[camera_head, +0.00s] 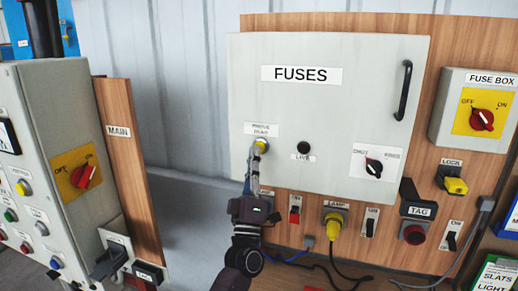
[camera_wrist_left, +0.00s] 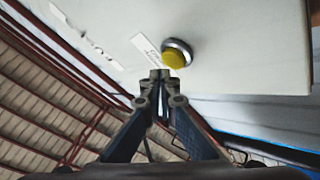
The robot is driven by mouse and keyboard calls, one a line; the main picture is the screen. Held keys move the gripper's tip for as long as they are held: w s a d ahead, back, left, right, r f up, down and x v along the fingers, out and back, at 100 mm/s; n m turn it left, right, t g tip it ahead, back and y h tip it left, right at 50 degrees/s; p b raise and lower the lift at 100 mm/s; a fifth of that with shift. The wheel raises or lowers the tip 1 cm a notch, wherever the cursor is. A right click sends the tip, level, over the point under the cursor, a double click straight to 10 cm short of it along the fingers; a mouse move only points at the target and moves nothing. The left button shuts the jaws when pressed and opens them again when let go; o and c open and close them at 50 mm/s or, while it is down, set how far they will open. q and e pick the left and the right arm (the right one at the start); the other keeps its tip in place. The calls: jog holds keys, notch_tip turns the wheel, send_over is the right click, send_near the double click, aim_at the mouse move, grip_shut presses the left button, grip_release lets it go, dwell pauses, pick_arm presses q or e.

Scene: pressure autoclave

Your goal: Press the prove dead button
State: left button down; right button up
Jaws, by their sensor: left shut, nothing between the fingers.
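The prove dead button (camera_head: 261,146) is a yellow button in a metal ring on the lower left of the grey fuses cabinet (camera_head: 330,110). Its label (camera_head: 263,129) is above it. In the left wrist view the yellow button (camera_wrist_left: 175,58) is just beyond the fingertips. My left gripper (camera_head: 254,156) is shut and empty, with its tips at or just below the button; I cannot tell whether they touch it. The gripper also shows in the left wrist view (camera_wrist_left: 160,75). My right gripper is not in view.
A black "live" indicator (camera_head: 303,148) and a rotary switch (camera_head: 374,167) are on the same cabinet door. A red switch (camera_head: 295,209) and a yellow lamp plug (camera_head: 333,223) are below. A grey control box (camera_head: 60,95) stands at the left.

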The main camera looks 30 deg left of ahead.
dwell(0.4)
pick_arm(q)
jog(key=shift+w+a, duration=0.1)
jog(key=shift+w, duration=0.3)
jog(key=shift+w+a+b, duration=0.1)
jog(key=shift+w+b, duration=0.35)
jog(key=shift+b, duration=0.1)
dwell(0.5)
jog(key=shift+s, duration=0.15)
jog(key=shift+s+d+p, duration=0.25)
jog(key=shift+s+p, duration=0.15)
jog(key=shift+s, duration=0.3)
jog(key=s+p, duration=0.1)
jog(key=s, duration=0.1)
jog(key=s+d+p, duration=0.1)
jog(key=s, duration=0.2)
dwell(0.4)
